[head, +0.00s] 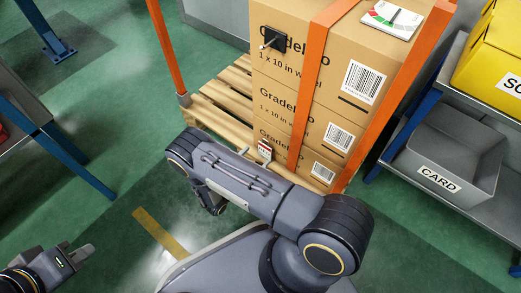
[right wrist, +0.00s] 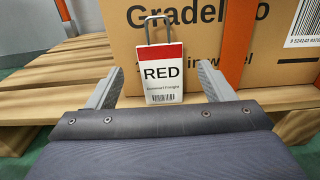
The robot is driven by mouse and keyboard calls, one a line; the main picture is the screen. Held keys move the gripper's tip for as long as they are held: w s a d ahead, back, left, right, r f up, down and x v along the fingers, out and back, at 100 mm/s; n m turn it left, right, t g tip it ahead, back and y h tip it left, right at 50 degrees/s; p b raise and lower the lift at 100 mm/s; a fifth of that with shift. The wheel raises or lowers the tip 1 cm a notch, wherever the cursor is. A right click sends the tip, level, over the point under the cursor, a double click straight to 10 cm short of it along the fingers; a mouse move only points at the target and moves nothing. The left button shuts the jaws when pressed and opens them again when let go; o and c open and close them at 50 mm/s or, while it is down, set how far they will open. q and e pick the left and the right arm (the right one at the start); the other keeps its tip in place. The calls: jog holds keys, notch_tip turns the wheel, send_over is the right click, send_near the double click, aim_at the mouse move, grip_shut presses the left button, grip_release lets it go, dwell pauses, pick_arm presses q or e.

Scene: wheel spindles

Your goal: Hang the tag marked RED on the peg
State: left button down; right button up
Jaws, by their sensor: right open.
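The tag marked RED (right wrist: 161,80) is white with a red top band and a wire loop above it. It stands upright close to the lowest carton and shows small in the head view (head: 265,150). In the right wrist view my right gripper (right wrist: 160,74) is open, with one finger on each side of the tag and a gap at both sides. In the head view my arm hides most of that gripper. The peg (head: 267,45) sticks out from a black plate on the top carton. My left gripper (head: 82,255) is at the lower left, away from the tag; its jaw gap is unclear.
Stacked cartons (head: 290,95) stand on a wooden pallet (head: 225,95), between orange uprights (head: 166,50). A shelf at the right holds a grey CARD bin (head: 455,150) and a yellow bin (head: 495,55). Green floor (head: 110,130) is clear at the left.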

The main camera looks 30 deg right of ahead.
jog(key=p+v, duration=0.1)
jog(key=v, duration=0.6)
jog(key=s+d+r+m+g+y, duration=0.1)
jog(key=d+r+m+g+y, duration=0.2)
jog(key=r, duration=0.4)
jog(key=s+d+r+m+g+y, duration=0.1)
jog(key=r+m+g+y, duration=0.25)
jog(key=r+m, duration=0.25)
jog(key=s+d+r+m+g+y, duration=0.1)
jog(key=d+r+m+g+y, duration=0.15)
jog(key=r+m+g, duration=0.35)
jog(key=s+a+r+m+t+y, duration=0.3)
jog(key=s+r+m+t+y, duration=0.6)
jog(key=s+r, duration=0.5)
notch_tip(320, 180, up, 4)
jog(key=t+y, duration=0.2)
jog(key=shift+s+y, duration=0.3)
jog(key=shift+s, duration=0.05)
jog(key=shift+r, duration=0.1)
